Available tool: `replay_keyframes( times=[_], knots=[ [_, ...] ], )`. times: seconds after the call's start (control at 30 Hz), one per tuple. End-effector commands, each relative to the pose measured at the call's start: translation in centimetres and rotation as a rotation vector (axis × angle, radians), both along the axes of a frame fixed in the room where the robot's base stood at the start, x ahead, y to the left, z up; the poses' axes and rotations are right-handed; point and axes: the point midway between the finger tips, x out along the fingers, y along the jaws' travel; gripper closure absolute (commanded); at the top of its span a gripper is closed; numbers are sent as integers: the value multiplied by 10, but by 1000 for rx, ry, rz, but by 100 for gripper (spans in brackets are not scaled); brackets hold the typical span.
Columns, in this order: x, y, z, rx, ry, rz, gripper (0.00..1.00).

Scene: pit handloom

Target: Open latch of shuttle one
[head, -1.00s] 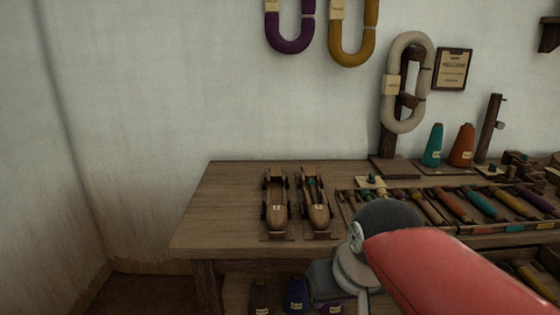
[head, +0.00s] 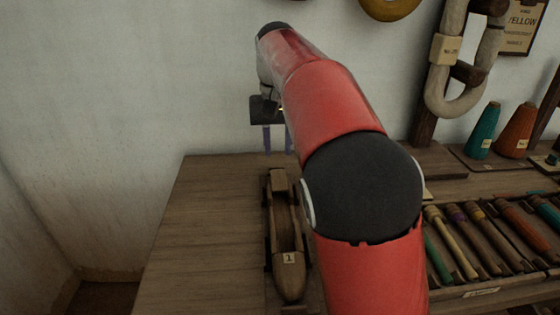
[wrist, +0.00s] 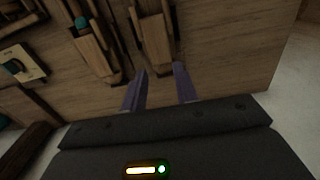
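Shuttle one (head: 287,235) is a long wooden boat-shaped piece with a "1" tag, lying on the table with its pointed end towards me. In the wrist view its other end (wrist: 156,35) shows at the top, just beyond my fingertips. I cannot make out its latch in either view. My gripper (head: 277,140) is above the far end of the shuttle, close to the wall, fingers pointing down. In the wrist view its two purple fingers (wrist: 160,82) stand apart with nothing between them. The gap is roughly in line with the shuttle. No contact is visible.
A second shuttle (wrist: 92,48) with a teal piece lies beside shuttle one; my arm hides it in the head view. A tray (head: 480,291) of coloured bobbins is to the right. The table (head: 205,235) is clear on the left.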

Motion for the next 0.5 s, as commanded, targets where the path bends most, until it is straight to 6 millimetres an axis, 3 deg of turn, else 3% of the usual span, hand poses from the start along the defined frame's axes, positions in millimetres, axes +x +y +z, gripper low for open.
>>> replay_keyframes(
  times=[0.3, 0.5],
  knots=[
    [-1, 0, -52, 0, 2, 0, 71],
    [-1, -1, -69, 0, -1, 0, 71]
  ],
)
